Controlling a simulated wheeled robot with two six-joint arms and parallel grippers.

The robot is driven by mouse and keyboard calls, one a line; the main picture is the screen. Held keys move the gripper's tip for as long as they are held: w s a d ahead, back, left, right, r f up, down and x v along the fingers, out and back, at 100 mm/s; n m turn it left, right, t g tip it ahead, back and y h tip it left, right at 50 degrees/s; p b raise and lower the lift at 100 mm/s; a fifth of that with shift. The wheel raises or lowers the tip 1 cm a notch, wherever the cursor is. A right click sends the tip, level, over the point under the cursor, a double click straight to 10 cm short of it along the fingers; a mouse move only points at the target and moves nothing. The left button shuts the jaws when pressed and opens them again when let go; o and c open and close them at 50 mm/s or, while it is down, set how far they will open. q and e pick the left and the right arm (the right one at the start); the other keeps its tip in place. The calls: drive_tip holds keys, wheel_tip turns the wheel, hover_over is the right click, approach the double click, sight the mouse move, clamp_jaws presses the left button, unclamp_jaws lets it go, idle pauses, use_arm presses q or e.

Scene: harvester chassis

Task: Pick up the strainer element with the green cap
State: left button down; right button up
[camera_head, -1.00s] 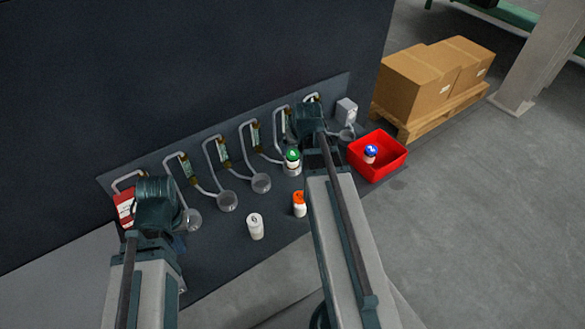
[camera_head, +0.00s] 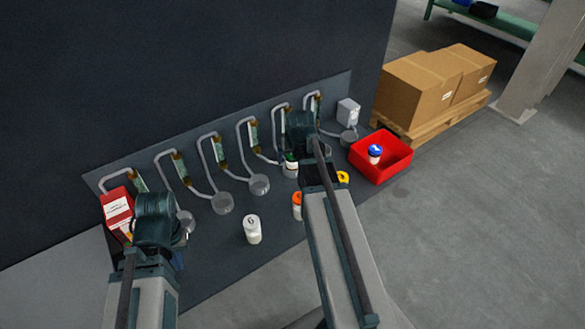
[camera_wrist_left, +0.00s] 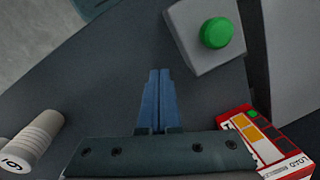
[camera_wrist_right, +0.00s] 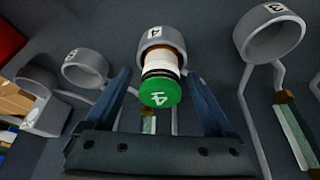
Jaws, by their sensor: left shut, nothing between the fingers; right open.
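The strainer element with the green cap (camera_wrist_right: 160,94) has a white body and dark rings. In the right wrist view it sits in a grey ring holder marked 4 (camera_wrist_right: 155,36), its cap, also marked 4, facing the camera. In the head view the element (camera_head: 290,164) is partly hidden by my right wrist. My right gripper (camera_wrist_right: 160,82) is open, one finger on each side of the element; I cannot tell whether either touches it. My left gripper (camera_wrist_left: 156,75) is shut and empty above the dark plate.
A white element (camera_head: 252,229) and an orange-capped one (camera_head: 297,205) stand on the plate. A red bin (camera_head: 381,157) holds a blue-capped element. Near my left gripper are a red box (camera_wrist_left: 268,140) and a green button (camera_wrist_left: 217,33). More ring holders line the wall.

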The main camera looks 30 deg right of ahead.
clamp_jaws()
idle(0.5)
use_arm(q)
drive_tip(key=shift+r+p, duration=0.2)
drive_tip(key=shift+p, duration=0.1)
use_arm(e)
drive_tip(key=shift+r, duration=0.15)
